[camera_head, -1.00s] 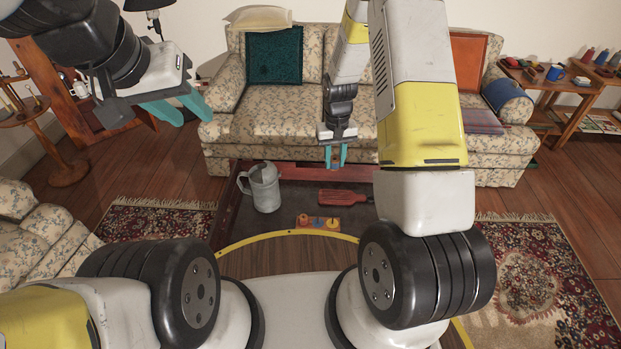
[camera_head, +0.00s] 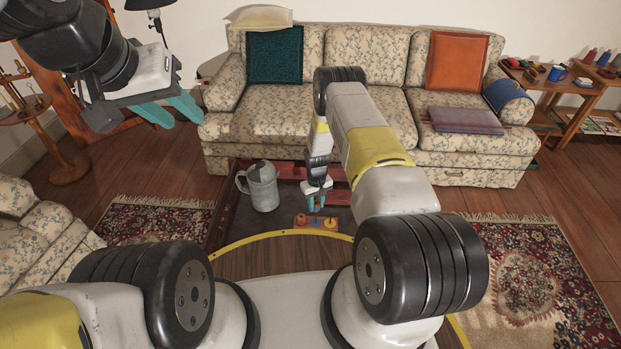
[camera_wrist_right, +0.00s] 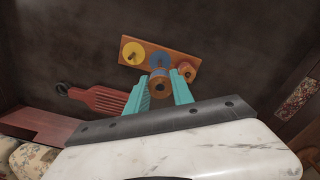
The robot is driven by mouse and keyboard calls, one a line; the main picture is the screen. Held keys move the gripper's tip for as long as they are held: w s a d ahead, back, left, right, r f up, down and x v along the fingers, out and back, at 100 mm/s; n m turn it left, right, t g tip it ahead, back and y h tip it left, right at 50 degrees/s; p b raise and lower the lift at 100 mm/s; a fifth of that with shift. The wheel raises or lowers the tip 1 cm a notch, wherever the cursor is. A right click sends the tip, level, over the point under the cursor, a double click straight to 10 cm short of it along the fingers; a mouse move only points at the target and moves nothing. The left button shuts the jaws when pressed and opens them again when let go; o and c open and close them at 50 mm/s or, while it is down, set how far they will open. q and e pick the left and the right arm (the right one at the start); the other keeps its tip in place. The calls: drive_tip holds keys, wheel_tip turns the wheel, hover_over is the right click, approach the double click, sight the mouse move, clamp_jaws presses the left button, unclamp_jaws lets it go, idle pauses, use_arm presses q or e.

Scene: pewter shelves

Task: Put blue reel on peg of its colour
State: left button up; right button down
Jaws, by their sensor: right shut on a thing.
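The peg board (camera_head: 300,227) lies on the low dark table, and also shows in the right wrist view (camera_wrist_right: 137,43). It has a yellow base with a peg (camera_wrist_right: 133,53), a blue base (camera_wrist_right: 158,59) in the middle and a red-orange reel (camera_wrist_right: 187,70) at the other end. My right gripper (camera_wrist_right: 160,92) is shut on a small reel of brown wood with a bluish part (camera_wrist_right: 160,78). The reel is in front of the blue base; whether it is on the peg cannot be told. My left gripper (camera_head: 182,115) is open and empty, high at the left.
A grey watering can (camera_head: 262,188) stands left of the board. A red comb-like object (camera_wrist_right: 103,98) lies on the table near my right gripper. The floral sofa (camera_head: 270,115) stands behind the table.

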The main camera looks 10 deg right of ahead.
sight(316, 211)
drive_tip(key=shift+s, duration=0.1)
drive_tip(key=shift+f, duration=2.3)
drive_tip(key=shift+f, duration=1.45)
drive_tip(key=c, duration=1)
unclamp_jaws()
drive_tip(key=shift+r, duration=0.15)
wheel_tip(316, 211, up, 8)
drive_tip(key=shift+f, duration=0.2)
